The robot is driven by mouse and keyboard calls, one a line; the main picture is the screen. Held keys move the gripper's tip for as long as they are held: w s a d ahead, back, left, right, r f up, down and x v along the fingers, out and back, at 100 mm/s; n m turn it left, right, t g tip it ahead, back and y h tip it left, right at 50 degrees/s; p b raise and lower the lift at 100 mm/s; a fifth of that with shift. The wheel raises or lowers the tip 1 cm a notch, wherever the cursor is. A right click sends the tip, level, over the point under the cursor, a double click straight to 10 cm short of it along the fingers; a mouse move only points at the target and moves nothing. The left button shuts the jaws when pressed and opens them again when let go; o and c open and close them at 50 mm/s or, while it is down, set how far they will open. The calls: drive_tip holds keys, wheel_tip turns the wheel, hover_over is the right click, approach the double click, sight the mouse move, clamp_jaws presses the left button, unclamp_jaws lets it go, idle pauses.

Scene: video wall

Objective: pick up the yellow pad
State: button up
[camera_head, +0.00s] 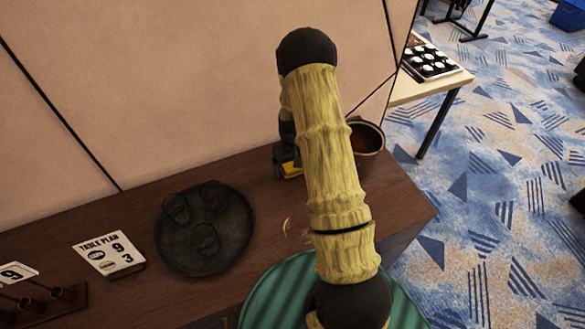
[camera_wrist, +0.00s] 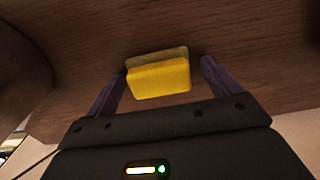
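The yellow pad (camera_wrist: 160,80) is a small block with a bright yellow face and a duller, tan-yellow layer. In the wrist view it lies between the two dark purple fingers of my gripper (camera_wrist: 164,66), on or just above the brown wooden top. The fingers are spread, with a visible gap at the right side and a narrower one at the left. In the head view my arm hides most of my gripper, and only a bit of yellow (camera_head: 290,170) shows beside it near the wall. Contact between fingers and pad cannot be seen.
The wooden table (camera_head: 130,215) stands against a beige wall (camera_head: 190,80). A brown bowl (camera_head: 367,138) is right of my arm. A black round tray (camera_head: 180,250) with dark cups and a table plan sign (camera_head: 108,252) stand left. A green striped round thing (camera_head: 270,300) is in front.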

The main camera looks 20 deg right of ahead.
drive_tip(key=c, duration=0.8)
drive_tip(key=shift+r, duration=0.1)
drive_tip(key=shift+c, duration=0.2)
wheel_tip(320, 180, up, 10)
drive_tip(key=shift+f+b, duration=0.1)
drive_tip(key=shift+b, duration=1.05)
